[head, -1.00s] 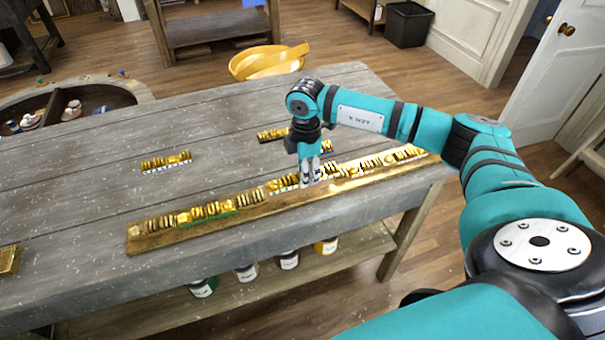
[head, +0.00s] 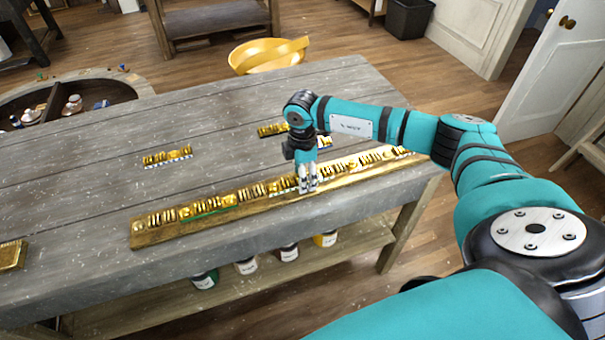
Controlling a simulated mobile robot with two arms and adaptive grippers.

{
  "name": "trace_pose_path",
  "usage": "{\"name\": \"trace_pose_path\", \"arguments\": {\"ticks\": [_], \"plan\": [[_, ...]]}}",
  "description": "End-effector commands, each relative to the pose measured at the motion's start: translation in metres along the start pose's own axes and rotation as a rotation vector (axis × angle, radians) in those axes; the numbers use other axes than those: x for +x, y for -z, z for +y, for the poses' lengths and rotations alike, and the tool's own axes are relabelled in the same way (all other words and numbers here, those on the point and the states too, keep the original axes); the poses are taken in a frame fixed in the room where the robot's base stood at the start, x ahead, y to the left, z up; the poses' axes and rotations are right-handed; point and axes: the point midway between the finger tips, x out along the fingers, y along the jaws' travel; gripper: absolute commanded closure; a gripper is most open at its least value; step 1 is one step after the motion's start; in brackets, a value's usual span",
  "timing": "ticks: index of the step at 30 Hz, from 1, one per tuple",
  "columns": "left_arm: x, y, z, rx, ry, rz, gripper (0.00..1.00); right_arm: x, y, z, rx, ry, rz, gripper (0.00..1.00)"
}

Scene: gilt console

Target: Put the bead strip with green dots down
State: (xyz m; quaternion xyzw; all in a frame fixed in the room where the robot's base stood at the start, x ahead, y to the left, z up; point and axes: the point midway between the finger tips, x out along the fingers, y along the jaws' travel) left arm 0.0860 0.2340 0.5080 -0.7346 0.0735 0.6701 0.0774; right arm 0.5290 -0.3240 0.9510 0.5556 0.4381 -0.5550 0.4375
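The bead strip with green dots (head: 212,206) lies on the left half of a long gilt moulding (head: 142,238), with a green line along its front edge. My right gripper (head: 308,188) points down at the moulding's middle, to the right of the green-dotted strip and apart from it. Its fingers look close together, but I cannot tell if they are shut or hold anything. A bead strip with pale dots (head: 284,184) sits just left of the fingers. My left gripper is not in view.
The moulding lies along the front of a grey plank table (head: 90,190). A loose bead strip (head: 167,156) lies at left; another (head: 271,130) lies behind my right gripper. A gold piece (head: 12,254) is at the left edge. A yellow bowl (head: 268,55) stands beyond the table.

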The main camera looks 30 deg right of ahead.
Motion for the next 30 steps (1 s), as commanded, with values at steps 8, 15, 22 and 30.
{"name": "trace_pose_path", "arguments": {"ticks": [8, 15, 22, 30], "plan": [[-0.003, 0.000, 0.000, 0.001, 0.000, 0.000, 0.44, -0.004, 0.000, 0.000, 0.000, 0.000, 0.000, 0.44], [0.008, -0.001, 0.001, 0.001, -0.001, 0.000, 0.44, -0.036, 0.000, 0.001, 0.000, -0.005, 0.001, 0.44], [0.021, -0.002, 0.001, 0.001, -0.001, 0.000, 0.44, -0.086, 0.000, 0.002, 0.000, -0.006, 0.002, 0.44], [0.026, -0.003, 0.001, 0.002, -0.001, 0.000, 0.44, -0.120, 0.000, 0.001, 0.000, -0.002, 0.001, 0.44]]}}
